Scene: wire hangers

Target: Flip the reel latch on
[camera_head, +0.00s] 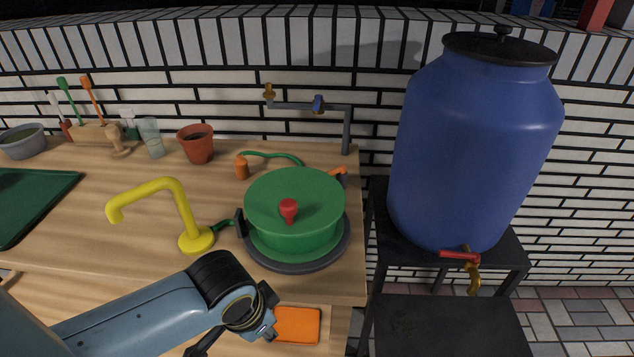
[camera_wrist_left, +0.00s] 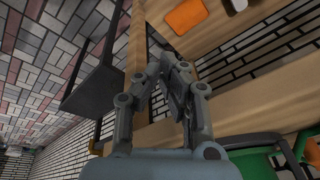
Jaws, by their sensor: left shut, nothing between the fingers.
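The green reel (camera_head: 293,212) sits on a round dark base near the right end of the wooden counter, with a red knob (camera_head: 289,209) on top. A dark bracket (camera_head: 240,224) stands at its left edge, and a small orange piece (camera_head: 338,172) shows behind it. I cannot tell which part is the latch. My left gripper (camera_head: 266,325) is below and in front of the reel, near the counter's front edge, apart from it. In the left wrist view its fingers (camera_wrist_left: 176,66) are shut and empty; a green part (camera_wrist_left: 262,156), likely the reel, shows lower right.
A yellow tap (camera_head: 195,238) stands left of the reel. A blue barrel (camera_head: 475,150) with a red-handled spigot (camera_head: 460,255) stands on a dark stand to the right. An orange pad (camera_head: 297,324) lies below the counter edge. A terracotta pot (camera_head: 197,145) is behind.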

